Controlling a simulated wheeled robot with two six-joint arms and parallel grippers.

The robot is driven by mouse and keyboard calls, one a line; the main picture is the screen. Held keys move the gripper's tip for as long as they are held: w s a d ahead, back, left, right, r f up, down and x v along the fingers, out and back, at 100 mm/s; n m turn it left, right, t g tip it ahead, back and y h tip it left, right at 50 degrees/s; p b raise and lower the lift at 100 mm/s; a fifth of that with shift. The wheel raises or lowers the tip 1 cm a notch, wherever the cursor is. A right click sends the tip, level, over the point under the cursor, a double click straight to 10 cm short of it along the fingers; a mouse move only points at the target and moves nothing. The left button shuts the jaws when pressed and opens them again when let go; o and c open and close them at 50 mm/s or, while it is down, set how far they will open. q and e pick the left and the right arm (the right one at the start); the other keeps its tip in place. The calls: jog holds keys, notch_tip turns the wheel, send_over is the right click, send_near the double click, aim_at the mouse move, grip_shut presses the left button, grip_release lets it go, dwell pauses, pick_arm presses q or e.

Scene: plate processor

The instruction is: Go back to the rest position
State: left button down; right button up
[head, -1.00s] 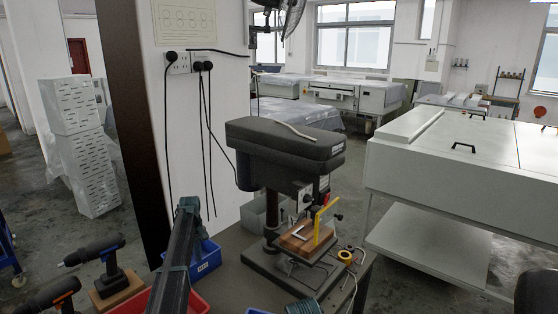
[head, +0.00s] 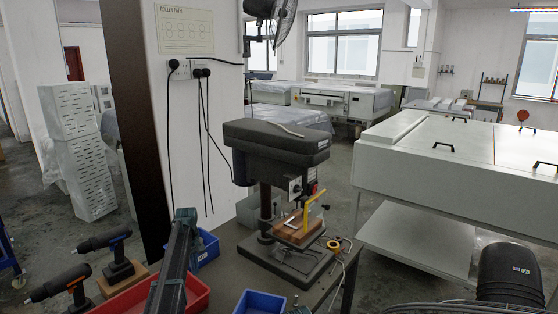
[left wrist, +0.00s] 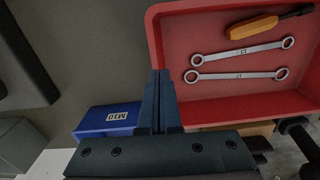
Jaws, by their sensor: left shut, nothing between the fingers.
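My left gripper (head: 185,215) reaches up from the bottom of the head view, dark and slim, beside the red tray. In the left wrist view its fingers (left wrist: 160,75) are together with nothing between them. They are left of the red tray (left wrist: 157,45) and beside the blue M10 bin (left wrist: 90,133). My right gripper is not in view. A black rounded part at the lower right of the head view looks like a link of my right arm.
A drill press (head: 277,143) stands on the bench (head: 228,262) with a wooden block (head: 297,232) under it. Cordless drills (head: 103,240) are at the left. A blue bin (head: 260,303) is at the front. A large white machine (head: 460,155) fills the right; floor shows between.

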pick_arm(q)
jog(key=s+d+m, duration=0.2)
jog(key=s+d, duration=0.3)
jog(key=s, duration=0.1)
jog(key=s+d+m, duration=0.2)
jog(key=s+d, duration=0.3)
jog(key=s+d+m, duration=0.1)
jog(key=s+d, duration=0.5)
jog(key=shift+s+m+y, duration=0.3)
jog(key=shift+m, duration=0.1)
jog(key=s+d+m, duration=0.4)
jog(key=s, duration=0.7)
jog(key=s+d+m, duration=0.3)
jog(key=s+d, duration=0.2)
jog(key=s, duration=0.7)
jog(key=shift+s+d+m+y, duration=0.15)
jog(key=shift+s+m+y, duration=0.15)
jog(key=shift+m, duration=0.1)
jog(key=shift+r, duration=0.1)
